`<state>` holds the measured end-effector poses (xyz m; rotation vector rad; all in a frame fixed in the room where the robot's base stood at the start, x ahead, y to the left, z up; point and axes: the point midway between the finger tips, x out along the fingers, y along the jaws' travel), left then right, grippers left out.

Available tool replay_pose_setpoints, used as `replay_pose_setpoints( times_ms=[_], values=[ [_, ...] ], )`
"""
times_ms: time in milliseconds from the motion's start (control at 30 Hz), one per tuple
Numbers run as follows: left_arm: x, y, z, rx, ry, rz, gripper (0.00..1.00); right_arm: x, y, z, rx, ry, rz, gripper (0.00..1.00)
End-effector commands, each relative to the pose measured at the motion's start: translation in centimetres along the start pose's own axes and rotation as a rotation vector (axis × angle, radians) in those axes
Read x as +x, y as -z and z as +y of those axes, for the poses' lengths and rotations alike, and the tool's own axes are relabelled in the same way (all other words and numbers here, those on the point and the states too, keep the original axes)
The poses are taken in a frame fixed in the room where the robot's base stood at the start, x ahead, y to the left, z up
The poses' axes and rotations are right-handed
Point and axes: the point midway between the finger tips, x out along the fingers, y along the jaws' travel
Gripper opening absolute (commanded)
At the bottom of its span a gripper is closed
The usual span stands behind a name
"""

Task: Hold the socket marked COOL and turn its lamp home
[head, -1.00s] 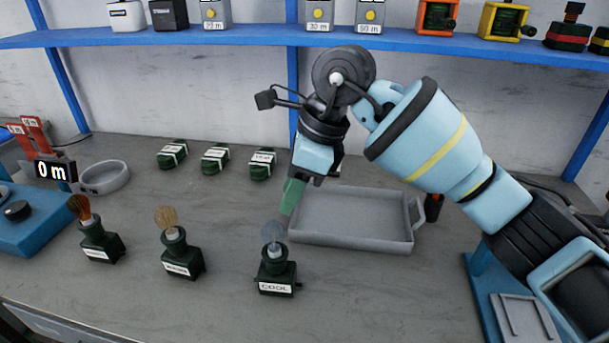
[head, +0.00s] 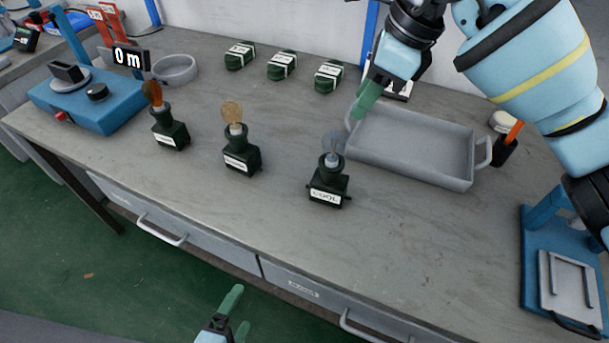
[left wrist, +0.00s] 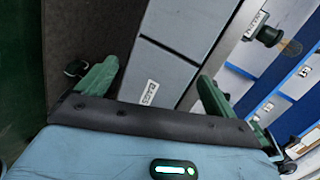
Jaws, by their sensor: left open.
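The dark green socket marked COOL (head: 329,188) stands upright on the bench, with a clear greyish lamp (head: 333,143) upright in its neck. My right gripper (head: 360,108) points down just above and to the right of that lamp and appears apart from it. Only one green finger shows clearly, so its opening cannot be told. My left gripper (head: 238,312) is open and empty in front of the bench drawers, low in the head view. Its two spread green fingers also show in the left wrist view (left wrist: 155,85), with nothing between them.
Two more sockets with lamps, one amber (head: 241,155) and one orange-brown (head: 169,128), stand left of COOL. Several dark green blocks (head: 282,66) lie behind. A grey tray (head: 425,179) is right of COOL. A blue device (head: 95,108) sits left.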

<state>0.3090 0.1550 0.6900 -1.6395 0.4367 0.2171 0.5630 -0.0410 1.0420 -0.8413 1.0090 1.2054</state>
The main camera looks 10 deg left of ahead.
Motion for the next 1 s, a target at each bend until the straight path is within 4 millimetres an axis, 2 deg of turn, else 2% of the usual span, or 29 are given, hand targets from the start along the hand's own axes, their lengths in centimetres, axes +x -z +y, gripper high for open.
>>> replay_pose_setpoints(
  times_ms=[33,67,200,400,567,1000],
  values=[
    [0.8,0.6,-1.7,0.116,0.052,0.012,0.93,0.0,0.0,0.0,0.000,0.000,0.000,0.36],
    [1.1,0.9,-2.6,0.191,0.081,0.017,0.93,0.0,0.0,0.0,0.000,0.000,0.000,0.36],
    [2.1,4.5,-7.8,0.506,0.251,0.067,0.93,0.0,0.0,0.0,0.000,0.000,0.000,0.36],
    [2.0,8.5,-12.8,0.852,0.445,0.075,0.93,0.0,0.0,0.0,0.000,0.000,0.000,0.36],
    [1.5,11.2,-15.9,1.086,0.584,0.053,0.93,0.0,0.0,0.0,0.000,0.000,0.000,0.36],
    [7.1,12.2,-21.0,1.281,0.559,-0.129,0.93,0.0,0.0,0.0,0.000,0.000,0.000,0.36]
  ],
)
